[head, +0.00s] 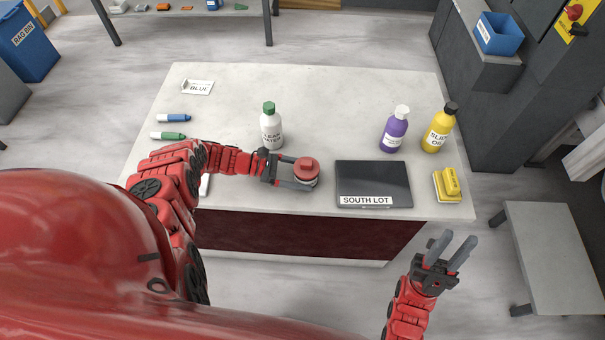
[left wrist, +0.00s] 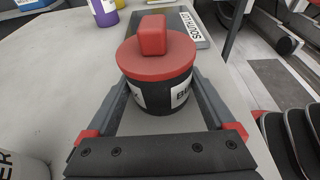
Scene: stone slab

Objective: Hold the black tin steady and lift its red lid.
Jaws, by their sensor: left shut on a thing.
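The black tin (left wrist: 157,101) stands upright on the stone slab, with white label patches on its side. Its red lid (left wrist: 155,55), with a block-shaped knob on top, sits on the tin; the lid also shows in the head view (head: 306,169). My left gripper (head: 303,184) is shut around the sides of the tin, one finger on each side, below the lid. My right gripper (head: 456,252) is empty, its fingers spread apart, off the front of the slab at the lower right.
A black tray labelled SOUTH LOT (head: 372,180) lies right of the tin. A white bottle with green cap (head: 270,130) stands behind my left gripper. Purple (head: 394,133) and yellow (head: 437,132) bottles stand at the back right. A yellow brush-like thing (head: 448,184) lies near the right edge.

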